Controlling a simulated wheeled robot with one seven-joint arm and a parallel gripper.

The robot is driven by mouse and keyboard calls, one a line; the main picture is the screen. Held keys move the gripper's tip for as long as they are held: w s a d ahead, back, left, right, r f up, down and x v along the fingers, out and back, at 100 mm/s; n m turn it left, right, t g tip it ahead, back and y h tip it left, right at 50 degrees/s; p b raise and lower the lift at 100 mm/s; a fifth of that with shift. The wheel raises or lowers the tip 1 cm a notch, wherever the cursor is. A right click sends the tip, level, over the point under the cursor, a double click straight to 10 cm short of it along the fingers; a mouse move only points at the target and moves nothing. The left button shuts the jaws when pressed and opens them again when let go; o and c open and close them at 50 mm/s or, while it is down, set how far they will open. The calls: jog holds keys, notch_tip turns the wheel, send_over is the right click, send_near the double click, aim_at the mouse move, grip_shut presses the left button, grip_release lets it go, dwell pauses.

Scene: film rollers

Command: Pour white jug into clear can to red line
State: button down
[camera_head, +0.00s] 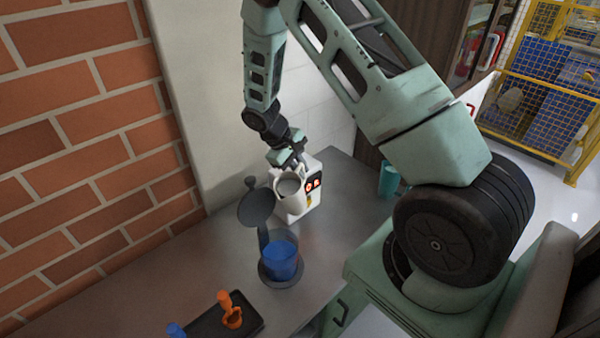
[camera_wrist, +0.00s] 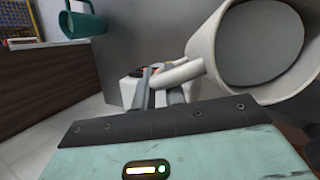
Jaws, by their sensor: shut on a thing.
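The white jug (camera_head: 291,193) is held up in front of a white container with red and dark labels (camera_head: 315,190). My gripper (camera_head: 298,168) is shut on the jug's handle. In the wrist view the gripper's fingers (camera_wrist: 160,98) close on the handle (camera_wrist: 180,73), and the jug's wide mouth (camera_wrist: 262,45) opens at the right with a plain grey inside. The clear can (camera_head: 281,260) looks blue and stands on a dark round base, nearer the camera than the jug. I cannot make out the red line on it.
A dark round disc on a post (camera_head: 256,203) rises beside the can, close to the jug's left. A black tray (camera_head: 205,325) with an orange item (camera_head: 230,312) lies at the front. A teal cup (camera_head: 388,180) stands at the right. A brick wall (camera_head: 80,130) bounds the left.

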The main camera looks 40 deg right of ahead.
jog(key=shift+s+a+r+m+t+h+b, duration=0.15)
jog(key=shift+r+m+t+h+b, duration=0.1)
jog(key=shift+r+h+b, duration=0.75)
jog(key=shift+a+r+m+t+h+b, duration=0.2)
jog(key=shift+r+h+b, duration=0.45)
jog(key=shift+r, duration=0.5)
jog(key=shift+s+a+r+m+t+h+b, duration=0.1)
jog(key=shift+a+r+m+t+h+b, duration=0.1)
jog(key=shift+r+h+b, duration=0.45)
jog(key=shift+s+a+r+m+t+h+b, duration=0.15)
jog(key=shift+r+h+b, duration=0.25)
jog(key=shift+b, duration=0.45)
dwell(2.7)
jog(key=shift+a+f+b, duration=0.1)
jog(key=shift+f+b, duration=0.3)
jog(key=shift+b, duration=0.1)
dwell(1.2)
